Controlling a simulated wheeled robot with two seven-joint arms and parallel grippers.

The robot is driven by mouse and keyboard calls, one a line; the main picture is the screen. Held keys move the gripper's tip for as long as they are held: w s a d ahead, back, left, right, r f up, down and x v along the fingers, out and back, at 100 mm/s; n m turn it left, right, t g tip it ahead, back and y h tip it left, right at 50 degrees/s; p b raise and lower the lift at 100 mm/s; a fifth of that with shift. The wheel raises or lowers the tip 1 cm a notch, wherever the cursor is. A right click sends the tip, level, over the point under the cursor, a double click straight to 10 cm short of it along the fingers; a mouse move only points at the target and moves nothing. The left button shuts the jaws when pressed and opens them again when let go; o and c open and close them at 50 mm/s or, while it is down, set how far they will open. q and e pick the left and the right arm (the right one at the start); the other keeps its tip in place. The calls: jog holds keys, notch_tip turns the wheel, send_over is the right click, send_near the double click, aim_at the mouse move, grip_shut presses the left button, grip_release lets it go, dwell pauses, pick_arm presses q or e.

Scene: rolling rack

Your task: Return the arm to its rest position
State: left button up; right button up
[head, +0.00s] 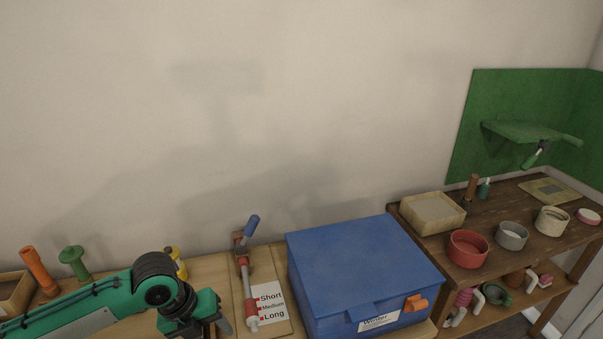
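My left arm comes in from the lower left over the wooden bench, its green and black links bent at a joint. My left gripper (222,326) is at the bottom edge of the view, partly cut off, just left of the board with the lever. I cannot see whether its fingers are apart or hold anything. My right arm and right gripper are not in view.
The lever device (246,275) with a blue handle stands beside a Short/Medium/Long label (268,302). A closed blue box (362,262) is right of it. Orange (38,270) and green (74,262) pegs stand left. A wooden rack (490,240) holds several pots.

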pick_arm(q)
jog(key=s+d+f+n+t+h, duration=0.2)
jog(key=s+d+f+n, duration=0.45)
jog(key=n, duration=0.55)
jog(key=s+a+f+n+y, duration=0.25)
jog(key=s+a+n, duration=0.25)
jog(key=s+n, duration=0.3)
jog(key=s+a+f+n+y, duration=0.25)
jog(key=s+a+n, duration=0.3)
jog(key=n, duration=0.55)
notch_tip(320, 180, down, 32)
jog(key=s+a+f+g, duration=0.1)
jog(key=s+f, duration=0.8)
jog(key=s+a+f+g, duration=0.1)
jog(key=s+a+f, duration=0.1)
jog(key=s+f, duration=0.7)
jog(key=shift+s+a+f+m, duration=0.2)
jog(key=shift+s+a+m, duration=0.1)
jog(key=shift+s, duration=0.3)
